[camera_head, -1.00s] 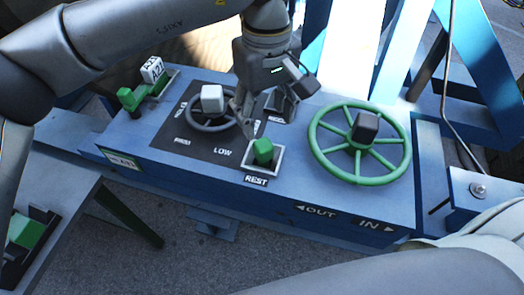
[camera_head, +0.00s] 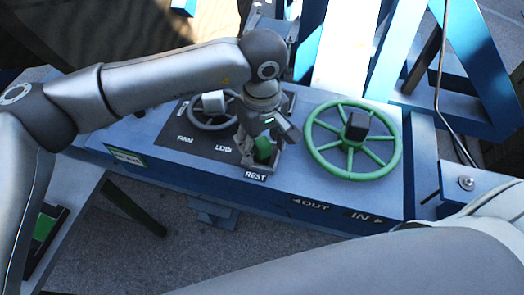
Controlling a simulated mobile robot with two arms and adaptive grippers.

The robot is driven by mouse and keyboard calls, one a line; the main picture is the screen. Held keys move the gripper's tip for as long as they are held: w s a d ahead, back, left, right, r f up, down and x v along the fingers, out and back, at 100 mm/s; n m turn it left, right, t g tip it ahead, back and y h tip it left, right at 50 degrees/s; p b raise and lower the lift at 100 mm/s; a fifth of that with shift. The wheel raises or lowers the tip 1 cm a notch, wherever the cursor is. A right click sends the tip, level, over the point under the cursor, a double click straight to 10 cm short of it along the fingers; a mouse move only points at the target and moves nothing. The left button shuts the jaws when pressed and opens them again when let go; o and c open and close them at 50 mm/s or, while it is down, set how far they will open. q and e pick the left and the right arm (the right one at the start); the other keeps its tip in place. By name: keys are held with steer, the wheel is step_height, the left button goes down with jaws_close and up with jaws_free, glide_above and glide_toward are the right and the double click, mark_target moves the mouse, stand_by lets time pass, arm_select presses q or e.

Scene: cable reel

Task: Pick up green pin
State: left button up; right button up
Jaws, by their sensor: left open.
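The green pin (camera_head: 263,147) stands in a grey-framed square holder marked REST on the blue console. Its top shows just below my left gripper (camera_head: 264,146). My left gripper is open, with its fingers on either side of the pin's top; I cannot tell whether they touch it. My left arm comes in from the left and hides part of the console. My right gripper is not in view; only a grey arm link shows at the lower right.
A green handwheel (camera_head: 322,148) with a dark knob stands right of the pin. A grey wheel with a white knob (camera_head: 214,102) stands to its left on a dark plate. A side table (camera_head: 70,192) with a green item is at the lower left.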

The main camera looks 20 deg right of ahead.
arm_select(q)
jaws_close()
steer(key=shift+r, duration=0.15)
step_height(320, 180, up, 29)
steer(key=p, duration=0.4)
stand_by(1.8)
